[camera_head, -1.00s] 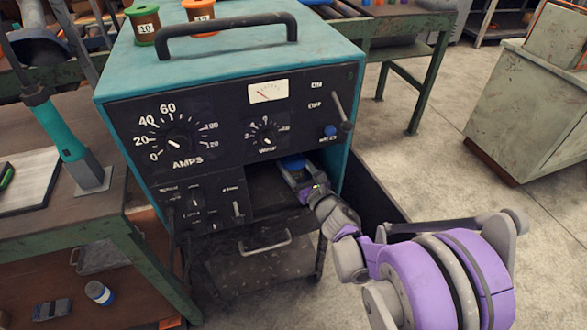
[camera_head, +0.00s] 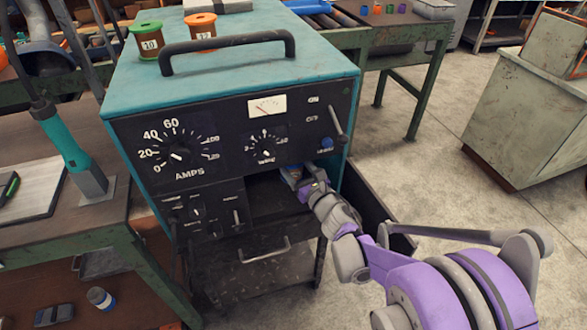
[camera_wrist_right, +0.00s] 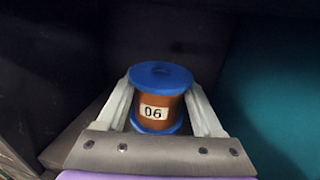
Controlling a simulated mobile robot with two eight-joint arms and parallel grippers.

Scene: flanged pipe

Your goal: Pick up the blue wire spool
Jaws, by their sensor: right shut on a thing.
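The blue wire spool (camera_wrist_right: 160,76) has blue end discs, a copper-brown winding and a white label reading 06. In the right wrist view it stands upright between the two pale fingers of my right gripper (camera_wrist_right: 163,100), which is shut on it. In the head view my right gripper (camera_head: 296,178) reaches into the dark open bay at the lower front of the welding machine. Only a little of the spool's blue shows there, the rest hidden by the gripper and the bay. My left gripper is not in view.
The teal welding machine (camera_head: 235,75) has a black front panel with dials and a switch lever close above my gripper. A green spool (camera_head: 149,45) and an orange spool (camera_head: 202,38) stand on its top. Workbenches stand left and behind; open floor lies to the right.

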